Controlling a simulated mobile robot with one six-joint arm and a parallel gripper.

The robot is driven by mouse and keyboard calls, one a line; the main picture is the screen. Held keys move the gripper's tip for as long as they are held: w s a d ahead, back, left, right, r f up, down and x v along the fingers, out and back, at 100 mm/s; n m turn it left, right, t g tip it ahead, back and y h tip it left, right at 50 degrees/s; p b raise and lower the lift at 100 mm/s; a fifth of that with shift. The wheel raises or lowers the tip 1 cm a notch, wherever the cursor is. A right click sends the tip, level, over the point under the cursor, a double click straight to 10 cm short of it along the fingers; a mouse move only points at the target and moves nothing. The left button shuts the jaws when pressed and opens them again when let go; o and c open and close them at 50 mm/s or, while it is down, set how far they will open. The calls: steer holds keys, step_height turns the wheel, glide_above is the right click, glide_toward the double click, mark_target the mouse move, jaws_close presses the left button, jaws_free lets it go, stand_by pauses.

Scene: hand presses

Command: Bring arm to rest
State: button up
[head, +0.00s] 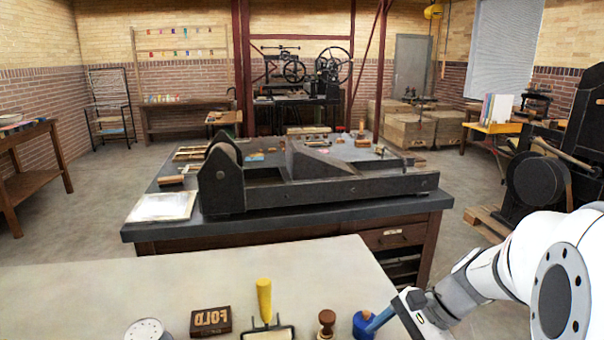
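My white arm (553,262) reaches in from the right edge in the head view. Its end, my gripper (381,319), is low over the near pale table (270,269). A blue-grey finger-like part points left from it and overlaps a round dark blue object (362,327) in the picture. I cannot tell whether they touch, or whether the gripper is open or shut. The bottom of the frame cuts off part of the gripper area.
A dark press (320,190) stands on the bench beyond. The table's far left part is clear.

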steer(key=s+a+r+n+t+h+p, duration=0.1)
steer(key=s+r+n+h+p, duration=0.4)
steer(key=n, duration=0.8)
step_height(320, 180, up, 3)
steer(key=s+t+h, duration=0.1)
steer(key=s+h, duration=0.1)
steer(key=shift+s+r, duration=0.2)
steer(key=shift+s, duration=0.15)
